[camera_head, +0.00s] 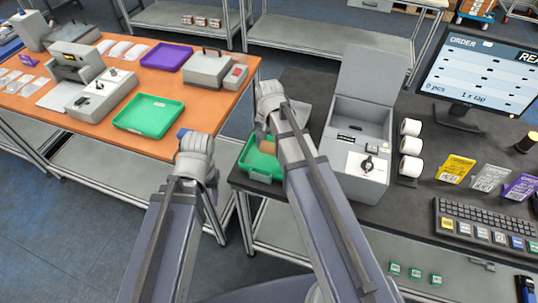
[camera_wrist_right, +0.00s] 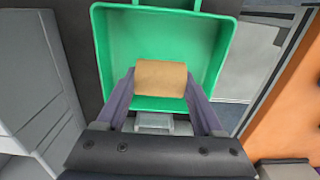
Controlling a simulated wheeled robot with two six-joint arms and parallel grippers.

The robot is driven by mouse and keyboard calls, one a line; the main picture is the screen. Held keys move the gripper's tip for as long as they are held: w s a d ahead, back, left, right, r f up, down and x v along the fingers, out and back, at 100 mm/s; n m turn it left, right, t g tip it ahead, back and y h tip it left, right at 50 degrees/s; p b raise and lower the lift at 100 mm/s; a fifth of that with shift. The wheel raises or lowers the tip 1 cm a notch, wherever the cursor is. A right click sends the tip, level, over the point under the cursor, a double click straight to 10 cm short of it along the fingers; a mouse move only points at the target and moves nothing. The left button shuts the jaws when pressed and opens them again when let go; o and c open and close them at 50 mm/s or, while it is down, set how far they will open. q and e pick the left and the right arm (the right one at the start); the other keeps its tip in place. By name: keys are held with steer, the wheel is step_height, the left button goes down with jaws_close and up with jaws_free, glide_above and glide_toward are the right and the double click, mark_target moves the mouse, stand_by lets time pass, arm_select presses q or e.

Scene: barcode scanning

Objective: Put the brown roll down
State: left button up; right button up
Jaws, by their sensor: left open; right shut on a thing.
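My right gripper (camera_wrist_right: 161,88) is shut on the brown roll (camera_wrist_right: 161,77), which sits between its two fingertips. The roll is over the green tray (camera_wrist_right: 115,45) in the right wrist view; I cannot tell whether it touches the tray's floor. In the head view the roll (camera_head: 267,147) shows only partly beside my right arm, and the tray (camera_head: 258,168) sits at the dark table's left corner, partly hidden by that arm. My left gripper (camera_head: 192,138) is open, over the gap left of the dark table; its fingers are mostly hidden by its wrist.
A grey machine with a raised lid (camera_head: 358,130) stands right of the tray, with several white rolls (camera_head: 410,146) beside it. A monitor (camera_head: 480,75) and keyboard (camera_head: 490,228) are further right. An orange table (camera_head: 130,140) at the left holds another green tray (camera_head: 150,113) and a purple tray (camera_head: 166,57).

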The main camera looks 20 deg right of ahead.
mark_target(269, 152)
steer(key=shift+f+b, duration=1.9)
steer(key=shift+f, duration=0.05)
steer(key=shift+r, duration=0.15)
steer(key=o, duration=1.3)
step_height(269, 152, up, 12)
steer(key=p, duration=1.2)
steer(key=shift+r, duration=0.1)
steer(key=s+a+n, duration=0.3)
steer(key=s, duration=0.1)
steer(key=s+a+n, duration=0.4)
steer(key=s, duration=0.1)
steer(key=s+a+n+h, duration=0.1)
steer(key=s+a+n, duration=0.2)
steer(key=s, duration=0.2)
steer(key=shift+s+a+n, duration=0.15)
steer(key=shift+a+n, duration=0.1)
steer(key=shift+n, duration=0.05)
